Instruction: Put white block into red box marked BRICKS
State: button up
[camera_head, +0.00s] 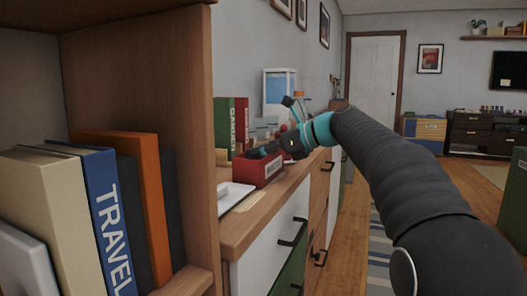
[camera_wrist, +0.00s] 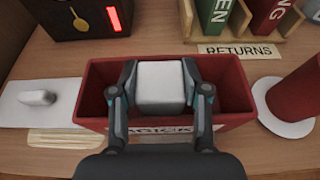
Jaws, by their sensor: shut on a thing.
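The red box (camera_wrist: 98,92) sits on the wooden cabinet top; its front label is mostly hidden by my gripper in the wrist view. The red box also shows in the head view (camera_head: 262,172). My gripper (camera_wrist: 160,92) is shut on the white block (camera_wrist: 161,86), with one finger on each side. The block is over the middle of the box's opening; I cannot tell how far above its floor. In the head view my gripper (camera_head: 268,149) is at the box's top, and the block cannot be made out.
A white tray (camera_wrist: 15,112) with a small pale piece is left of the box. A red cylinder (camera_wrist: 300,92) on a white saucer (camera_wrist: 283,129) is close on the right. Behind are a RETURNS label (camera_wrist: 238,50), upright books (camera_wrist: 214,14) and a dark device (camera_wrist: 75,25).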

jog(key=o, duration=1.2)
jog(key=shift+d, duration=0.1)
